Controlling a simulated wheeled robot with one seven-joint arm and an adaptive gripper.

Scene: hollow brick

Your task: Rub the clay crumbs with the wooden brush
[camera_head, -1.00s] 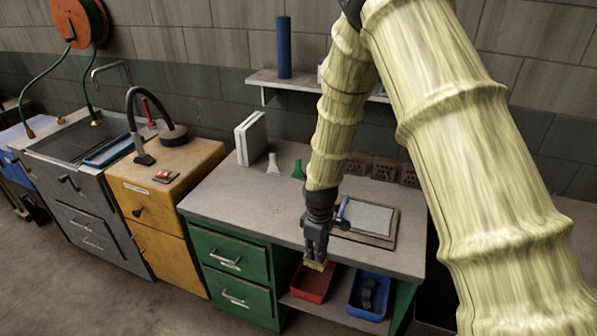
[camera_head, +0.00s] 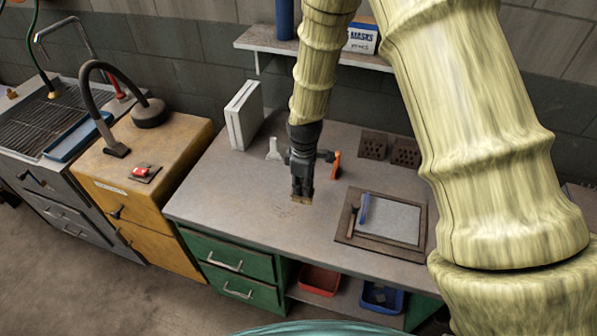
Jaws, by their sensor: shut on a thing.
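My gripper (camera_head: 302,190) points down over the middle of the grey workbench (camera_head: 230,190). It is shut on the wooden brush (camera_head: 301,201), of which only a small tan lower end shows below the fingers. Faint brown specks, which look like the clay crumbs (camera_head: 284,212), lie on the bench top just left of and in front of the brush. I cannot tell whether the brush touches the bench top or the crumbs.
A board with a grey sheet (camera_head: 393,220) and a blue-handled tool (camera_head: 364,210) lies right of my gripper. An orange object (camera_head: 336,165) stands close behind it. Hollow bricks (camera_head: 373,146) stand at the back.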

